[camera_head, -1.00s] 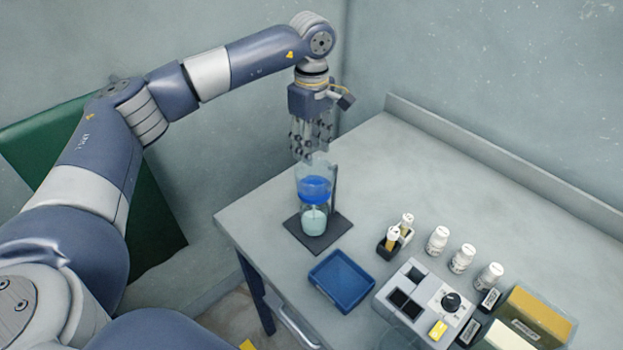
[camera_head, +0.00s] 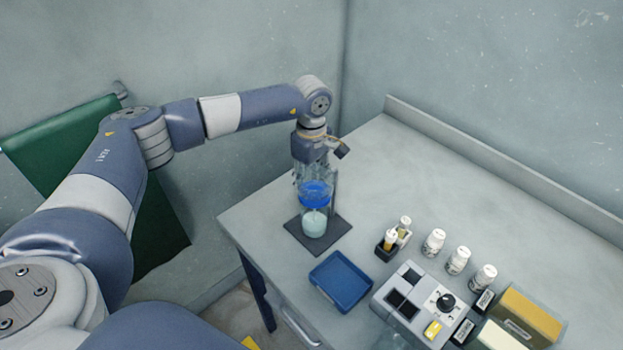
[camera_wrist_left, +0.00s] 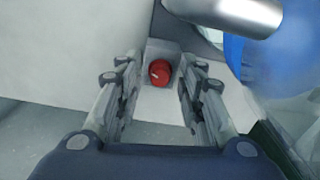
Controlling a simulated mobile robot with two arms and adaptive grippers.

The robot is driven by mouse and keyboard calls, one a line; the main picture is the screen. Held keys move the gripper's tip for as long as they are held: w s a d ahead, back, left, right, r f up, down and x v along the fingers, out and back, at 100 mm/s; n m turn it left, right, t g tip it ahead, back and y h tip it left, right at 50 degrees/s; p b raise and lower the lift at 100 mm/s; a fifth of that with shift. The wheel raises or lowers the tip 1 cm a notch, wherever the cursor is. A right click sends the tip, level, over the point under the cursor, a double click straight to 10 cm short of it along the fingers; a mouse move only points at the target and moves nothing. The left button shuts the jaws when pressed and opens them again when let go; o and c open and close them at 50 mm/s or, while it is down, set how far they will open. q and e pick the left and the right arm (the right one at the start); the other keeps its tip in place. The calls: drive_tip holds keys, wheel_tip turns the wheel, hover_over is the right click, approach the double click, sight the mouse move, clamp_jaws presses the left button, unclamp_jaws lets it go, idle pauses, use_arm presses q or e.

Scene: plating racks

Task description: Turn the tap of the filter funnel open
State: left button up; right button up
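The filter funnel (camera_head: 314,188) has a clear upper part and a blue band, and stands over a beaker with pale liquid (camera_head: 314,223) on a dark base plate (camera_head: 330,240). My left gripper (camera_head: 312,178) points down at the funnel from above and partly hides its upper part. In the left wrist view the red tap (camera_wrist_left: 159,72) shows between the two fingers of my left gripper (camera_wrist_left: 160,90). The fingers are apart, with a gap on both sides of the tap. The funnel's blue part (camera_wrist_left: 285,60) is at the right there. My right gripper is not in view.
A blue tray (camera_head: 341,281) lies in front of the base plate. To the right are a small vial holder (camera_head: 387,249), several white bottles (camera_head: 458,260), a grey device with a knob (camera_head: 412,302) and a yellow box (camera_head: 530,318). The back of the table is clear.

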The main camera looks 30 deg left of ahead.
use_arm(q)
clamp_jaws()
drive_tip(key=m+b, duration=0.2)
drive_tip(key=shift+f+b, duration=0.25)
drive_tip(key=shift+b, duration=0.15)
drive_tip(key=m, duration=0.1)
drive_tip(key=m+b, duration=0.1)
drive_tip(key=shift+r+m, duration=0.25)
drive_tip(key=shift+m, duration=0.05)
drive_tip(key=shift+o, duration=1.5)
unclamp_jaws()
drive_tip(key=shift+r, duration=0.1)
